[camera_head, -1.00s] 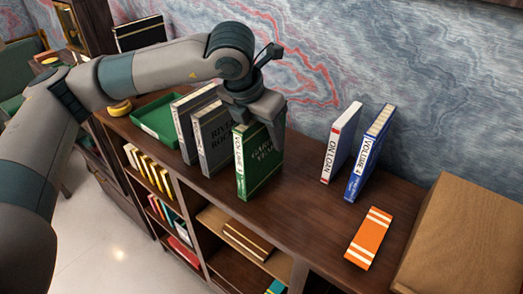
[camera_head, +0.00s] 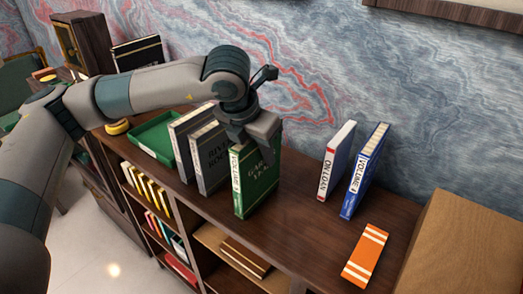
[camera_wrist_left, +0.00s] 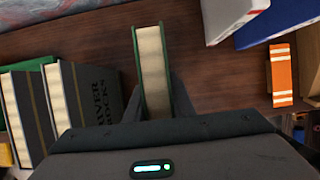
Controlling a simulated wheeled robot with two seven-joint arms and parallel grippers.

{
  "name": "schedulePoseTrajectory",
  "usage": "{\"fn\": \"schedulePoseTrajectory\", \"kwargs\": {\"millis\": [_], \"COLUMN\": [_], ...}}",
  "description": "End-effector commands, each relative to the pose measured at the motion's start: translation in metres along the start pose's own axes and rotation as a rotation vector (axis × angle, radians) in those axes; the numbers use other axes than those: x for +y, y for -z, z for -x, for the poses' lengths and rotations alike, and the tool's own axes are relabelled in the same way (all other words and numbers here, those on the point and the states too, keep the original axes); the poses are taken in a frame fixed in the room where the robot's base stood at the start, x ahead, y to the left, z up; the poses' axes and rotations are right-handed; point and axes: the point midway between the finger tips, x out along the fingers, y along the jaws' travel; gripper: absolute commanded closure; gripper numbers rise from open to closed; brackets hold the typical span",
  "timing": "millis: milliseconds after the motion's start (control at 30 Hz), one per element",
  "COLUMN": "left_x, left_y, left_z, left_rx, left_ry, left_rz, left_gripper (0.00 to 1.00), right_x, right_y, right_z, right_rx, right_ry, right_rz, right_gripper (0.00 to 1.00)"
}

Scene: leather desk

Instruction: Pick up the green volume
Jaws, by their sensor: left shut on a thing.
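The green volume (camera_head: 259,182) stands upright on top of the dark wooden bookcase, its spine facing front-left. My left gripper (camera_head: 257,146) comes down over its upper part and is shut on it, one finger on each cover. In the left wrist view the green volume (camera_wrist_left: 152,70) shows its cream page edge between the two fingers (camera_wrist_left: 157,100). I see no clear gap under the book. The gripper hides part of its top. My right gripper is not in view.
Grey River Rocks books (camera_head: 209,158) stand close on the left, beside a green tray (camera_head: 155,138). A white-and-red book (camera_head: 336,163) and a blue volume (camera_head: 364,172) stand to the right. An orange book (camera_head: 366,255) lies flat near a wooden box (camera_head: 465,245). The top between them is clear.

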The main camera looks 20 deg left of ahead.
Motion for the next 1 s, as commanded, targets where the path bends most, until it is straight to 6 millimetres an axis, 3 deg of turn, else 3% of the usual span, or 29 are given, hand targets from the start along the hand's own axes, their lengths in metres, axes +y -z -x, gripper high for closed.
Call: {"fn": "schedulePoseTrajectory", "kwargs": {"millis": [67,167,400,700,1000], "left_x": [0.0,0.0,-0.002,-0.066,-0.106], "left_y": [-0.003,-0.005,-0.017,-0.029,-0.038], "left_z": [0.006,0.008,0.038,0.071,0.097], "left_rx": [-0.002,-0.006,-0.008,-0.007,-0.004], "left_ry": [0.0,0.0,0.001,0.001,0.0], "left_rz": [0.0,0.0,0.0,-0.005,-0.002], "left_gripper": [1.0,1.0,1.0,1.0,1.0], "right_x": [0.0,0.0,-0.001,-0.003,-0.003], "right_y": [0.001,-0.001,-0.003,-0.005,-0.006], "right_z": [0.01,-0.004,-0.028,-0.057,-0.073], "right_rx": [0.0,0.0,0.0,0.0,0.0], "right_ry": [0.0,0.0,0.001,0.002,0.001], "right_rz": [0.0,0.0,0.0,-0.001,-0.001], "right_gripper": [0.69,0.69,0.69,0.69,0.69]}}
